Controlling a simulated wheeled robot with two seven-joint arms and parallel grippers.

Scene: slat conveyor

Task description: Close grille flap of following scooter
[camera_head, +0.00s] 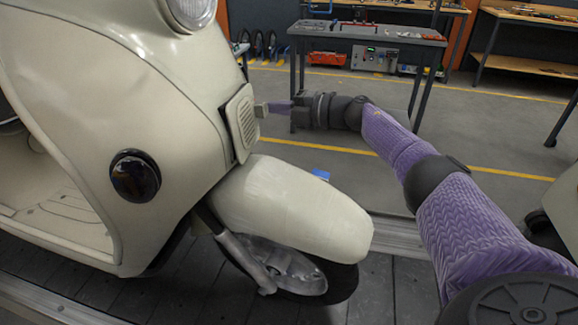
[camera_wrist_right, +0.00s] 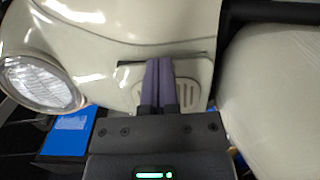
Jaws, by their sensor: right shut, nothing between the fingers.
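A cream scooter (camera_head: 85,110) fills the left of the head view, its front wheel and fender turned toward the right. Its grille flap (camera_head: 242,122) is a small slotted panel on the front, above the fender. A dark gap shows along the flap's edge, so it looks slightly ajar. My right gripper (camera_head: 262,109) is shut and empty at the flap's outer side; contact cannot be told. In the right wrist view the closed purple fingers (camera_wrist_right: 158,68) lie over the flap (camera_wrist_right: 191,92) and hide its middle. My left gripper is not in view.
The front fender (camera_head: 295,205) sits just below my right gripper. A cream body (camera_head: 565,200) shows at the right edge. A workbench (camera_head: 370,35) stands behind on the grey floor. The round headlight (camera_wrist_right: 40,82) is beside the fingers in the wrist view.

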